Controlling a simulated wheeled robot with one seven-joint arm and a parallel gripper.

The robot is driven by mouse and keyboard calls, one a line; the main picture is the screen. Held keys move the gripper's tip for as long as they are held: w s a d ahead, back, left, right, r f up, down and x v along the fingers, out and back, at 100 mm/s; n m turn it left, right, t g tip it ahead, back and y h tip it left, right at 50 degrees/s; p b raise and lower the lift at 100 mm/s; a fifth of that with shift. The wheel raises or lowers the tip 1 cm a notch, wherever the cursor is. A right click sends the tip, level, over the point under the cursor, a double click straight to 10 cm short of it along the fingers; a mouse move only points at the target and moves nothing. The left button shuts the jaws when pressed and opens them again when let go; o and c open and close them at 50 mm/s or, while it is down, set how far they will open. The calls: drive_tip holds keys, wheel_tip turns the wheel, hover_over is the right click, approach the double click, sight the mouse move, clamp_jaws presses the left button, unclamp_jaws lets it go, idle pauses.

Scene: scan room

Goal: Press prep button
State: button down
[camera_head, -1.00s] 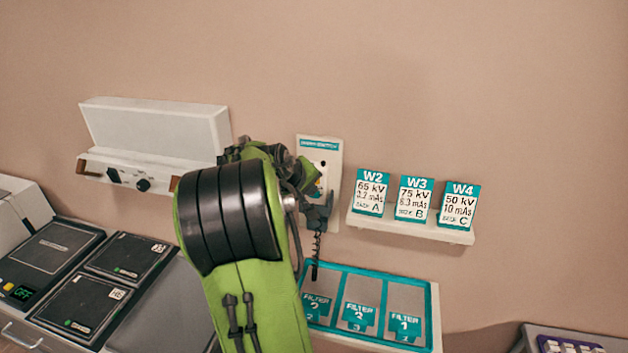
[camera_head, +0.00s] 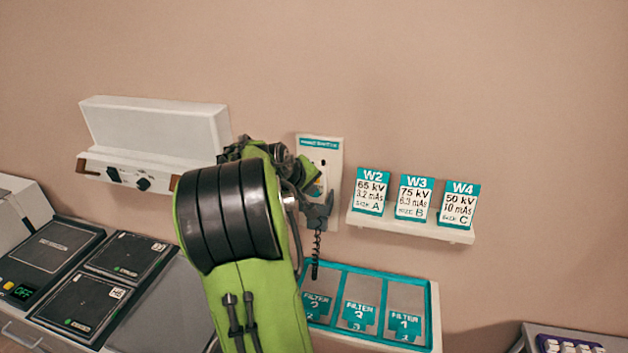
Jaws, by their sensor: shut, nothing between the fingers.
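A white wall plate (camera_head: 332,152) with a teal label is on the wall, partly hidden behind my arm. A dark opening and a small yellow and coloured patch show on it. My gripper (camera_head: 317,210) is shut and empty, in front of the plate's lower part. My green arm hides much of it, and I cannot tell whether it touches anything. A black coiled cord (camera_head: 316,245) hangs just below it, with a dark end near the tray. I cannot make out a prep button; it may be hidden behind my arm or gripper.
A small shelf (camera_head: 412,229) right of the plate holds cards W2, W3 and W4. Below is a teal-rimmed filter tray (camera_head: 436,310). A white wall unit (camera_head: 155,125) with dark knobs is at left, above dark flat panels (camera_head: 85,300). A button box (camera_head: 570,343) is lower right.

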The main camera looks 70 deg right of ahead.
drive_tip(key=shift+d, duration=0.1)
idle(0.7)
drive_tip(key=shift+d, duration=0.35)
drive_tip(key=shift+w+d+p, duration=0.1)
drive_tip(key=shift+d+p, duration=0.2)
drive_tip(key=shift+d, duration=0.15)
idle(0.6)
idle(0.3)
drive_tip(key=shift+a+b, duration=0.35)
drive_tip(key=shift+a, duration=0.55)
drive_tip(key=shift+s+a+b, duration=0.25)
drive_tip(key=shift+a+b, duration=0.05)
drive_tip(key=shift+a, duration=0.95)
drive_tip(key=shift+s+a+b, duration=0.25)
drive_tip(key=shift+a+b, duration=0.05)
drive_tip(key=shift+a, duration=0.95)
